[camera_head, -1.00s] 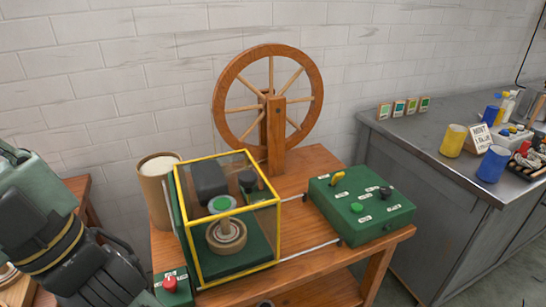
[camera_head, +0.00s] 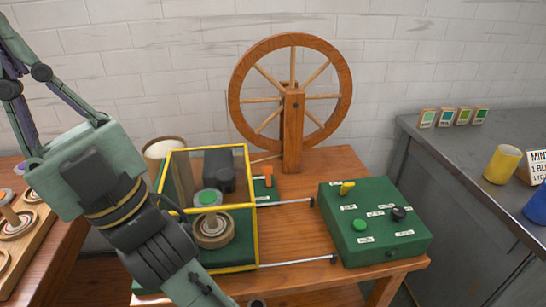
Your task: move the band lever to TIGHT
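A green control box (camera_head: 372,222) sits on the right of the wooden bench, with a yellow lever (camera_head: 347,188), a green button (camera_head: 360,225), a black knob (camera_head: 398,214) and small labels too blurred to read. An orange lever (camera_head: 268,176) stands on a small green plate behind the yellow-framed guard. I cannot tell from the labels which one is the band lever or where TIGHT is. My gripper (camera_head: 205,288) hangs at the bottom edge, in front of the guard and apart from both levers. Its fingertips are not clear, so open or shut is unclear.
The yellow-framed guard (camera_head: 250,204) encloses a spool and dark machine parts. A large wooden wheel (camera_head: 345,88) stands behind. Two metal rods (camera_head: 300,262) cross toward the control box. A grey counter (camera_head: 440,165) with a yellow cup (camera_head: 502,164) is at right.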

